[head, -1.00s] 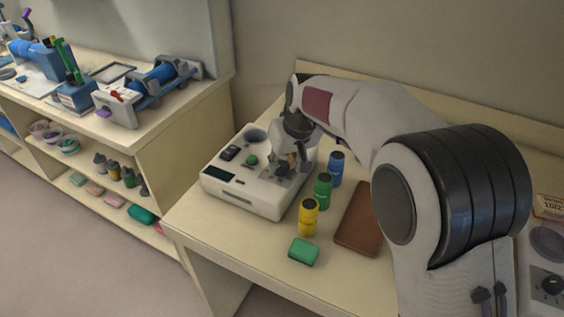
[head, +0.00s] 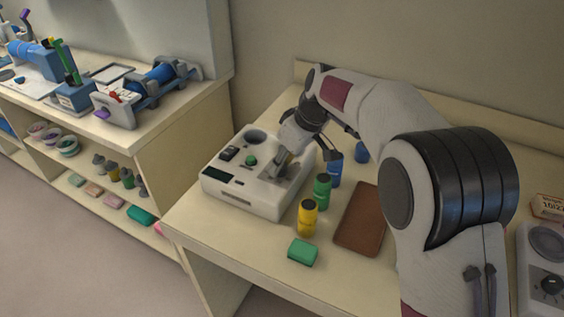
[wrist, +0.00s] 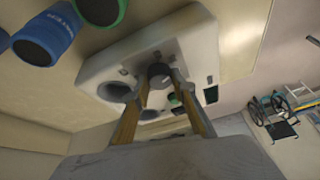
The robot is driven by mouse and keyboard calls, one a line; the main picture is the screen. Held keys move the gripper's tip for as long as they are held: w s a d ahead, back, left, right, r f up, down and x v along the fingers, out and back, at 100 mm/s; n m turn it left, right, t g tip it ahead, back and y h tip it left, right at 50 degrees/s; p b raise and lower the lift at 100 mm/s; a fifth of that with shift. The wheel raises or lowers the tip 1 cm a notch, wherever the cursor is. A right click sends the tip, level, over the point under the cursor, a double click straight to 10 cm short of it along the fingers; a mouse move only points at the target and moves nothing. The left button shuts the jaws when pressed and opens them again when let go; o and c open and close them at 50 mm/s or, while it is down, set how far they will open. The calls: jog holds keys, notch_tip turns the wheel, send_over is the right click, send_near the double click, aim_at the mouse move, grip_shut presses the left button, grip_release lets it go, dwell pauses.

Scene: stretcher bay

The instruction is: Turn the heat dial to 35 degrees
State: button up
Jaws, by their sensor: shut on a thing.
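A white unit (head: 240,200) with a dark display, a green button and a round well stands at the table's left end. My gripper (head: 281,170) reaches down, tilted, onto the right part of its top. In the wrist view my gripper (wrist: 160,76) has its two tan fingers closed on either side of a dark round dial (wrist: 158,70) on the unit's face. The fingers cover part of the dial. Its scale and pointer cannot be read in either view.
Blue (head: 335,172), green (head: 322,190) and yellow (head: 307,217) bottles stand close right of the unit. A green block (head: 303,252) and a brown pad (head: 360,220) lie nearer. Another device with a knob (head: 552,285) is at the far right.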

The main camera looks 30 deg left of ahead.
jog(key=shift+s+f, duration=0.1)
jog(key=shift+f, duration=0.05)
dwell(0.3)
jog(key=o, duration=1.1)
jog(key=shift+m, duration=0.4)
jog(key=shift+m+t, duration=0.6)
jog(key=shift+m, duration=0.6)
jog(key=shift+m, duration=0.3)
jog(key=shift+s+a+m+t+h, duration=0.1)
jog(key=shift+m+t+h, duration=0.35)
jog(key=shift+m, duration=0.8)
jog(key=shift+s+m+t+h, duration=0.1)
jog(key=shift+m+t+h, duration=0.3)
jog(key=shift+m, duration=0.85)
